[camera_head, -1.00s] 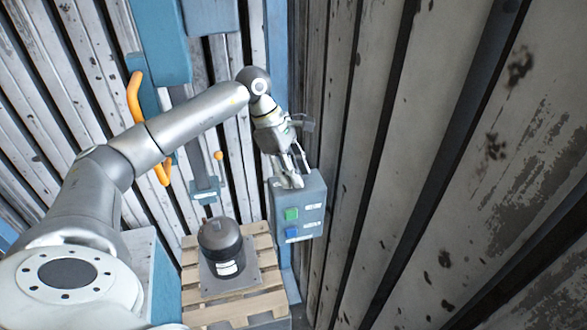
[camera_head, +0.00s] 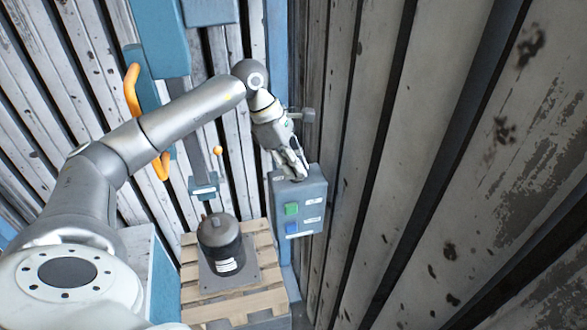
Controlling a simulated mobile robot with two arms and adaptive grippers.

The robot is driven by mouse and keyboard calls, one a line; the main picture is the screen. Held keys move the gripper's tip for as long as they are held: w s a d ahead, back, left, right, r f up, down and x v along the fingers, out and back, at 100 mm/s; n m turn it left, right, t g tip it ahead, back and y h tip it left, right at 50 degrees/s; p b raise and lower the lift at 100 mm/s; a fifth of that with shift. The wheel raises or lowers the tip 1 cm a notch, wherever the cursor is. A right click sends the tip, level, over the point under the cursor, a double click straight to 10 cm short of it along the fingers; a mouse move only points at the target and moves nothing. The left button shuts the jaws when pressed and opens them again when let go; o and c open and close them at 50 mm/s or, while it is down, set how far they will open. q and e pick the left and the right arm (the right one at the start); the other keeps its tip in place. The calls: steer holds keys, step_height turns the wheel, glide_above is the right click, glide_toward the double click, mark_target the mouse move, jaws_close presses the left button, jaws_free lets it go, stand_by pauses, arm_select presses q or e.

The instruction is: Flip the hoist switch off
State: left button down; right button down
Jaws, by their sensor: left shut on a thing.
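A grey-blue control box (camera_head: 312,186) hangs by the wall right of centre. My left gripper (camera_head: 297,174) reaches down to the top of the box. Its fingers are close together and shut on the hoist switch there, which they hide almost wholly. Whether the switch stands on or off cannot be told. My right gripper is not in view.
A dark cylinder (camera_head: 219,238) with a white label stands on a plate on a wooden pallet (camera_head: 262,298). An orange-knobbed lever (camera_head: 217,151) and an orange handle (camera_head: 132,92) are at the left. The slatted wall (camera_head: 400,190) runs close along the right.

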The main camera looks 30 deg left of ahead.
arm_select(q)
steer(key=shift+s+f+n+t+b, duration=0.1)
steer(key=shift+f+n+t+b, duration=0.1)
steer(key=shift+n+b, duration=0.4)
steer(key=shift+f+n+t+b, duration=0.1)
steer(key=shift+n+t+b, duration=0.1)
steer(key=shift+n+b, duration=0.35)
steer(key=shift+d+r+n+t+y+b, duration=0.1)
steer(key=shift+n+t+y+b, duration=0.1)
steer(key=shift+n+y+b, duration=0.45)
steer(key=shift+r+n+t+y+b, duration=0.1)
steer(key=shift+n+t+b, duration=0.15)
steer(key=shift+n, duration=0.65)
steer(key=shift+s, duration=0.1)
steer(key=c, duration=1.5)
jaws_free()
steer(key=shift+r, duration=0.25)
steer(key=v, duration=1.1)
steer(key=shift+a+r, duration=0.25)
